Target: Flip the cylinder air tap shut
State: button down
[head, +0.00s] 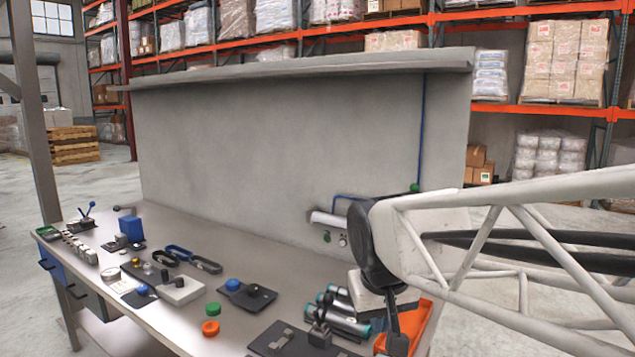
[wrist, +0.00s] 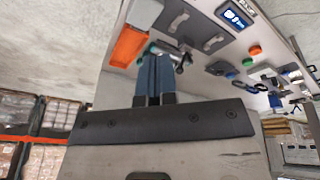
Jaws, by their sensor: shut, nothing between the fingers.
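A blue air line (head: 421,130) runs down the grey back panel to a small green fitting (head: 414,188), which looks like the air tap. Its lever position is too small to tell. A silver cylinder (head: 326,218) lies along the foot of the panel, with a blue hose above it and small round fittings below; my arm hides its right part. My gripper (head: 397,345) points down over the bench's right end, in front of and below the green fitting, apart from it. In the wrist view my gripper (wrist: 153,57) has its fingers together and empty. The tap does not show clearly there.
An orange tray (head: 421,330) and several teal-ended cylinders (head: 348,323) lie under and beside my gripper. The tray also shows in the wrist view (wrist: 127,47). A dark plate with fittings (head: 272,340) is at the front. A ledge (head: 300,68) tops the panel.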

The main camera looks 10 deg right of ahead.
jog(key=w+d+r+m+h, duration=0.1)
jog(key=w+d+r, duration=0.4)
jog(key=w, duration=1.2)
jog(key=w+d+r+m+h, duration=0.1)
jog(key=w+d+r, duration=0.4)
jog(key=w+d, duration=0.6)
jog(key=w+d+r+m+h, duration=0.1)
jog(key=w+d+r+h, duration=0.2)
jog(key=w, duration=2.1)
jog(key=d+r, duration=0.2)
jog(key=d, duration=0.2)
jog(key=shift+w+d+r, duration=0.15)
jog(key=shift+w+d, duration=0.1)
jog(key=shift+d, duration=0.15)
jog(key=w+d+f, duration=0.2)
jog(key=d+f, duration=0.6)
jog(key=d, duration=0.1)
jog(key=shift+f, duration=0.4)
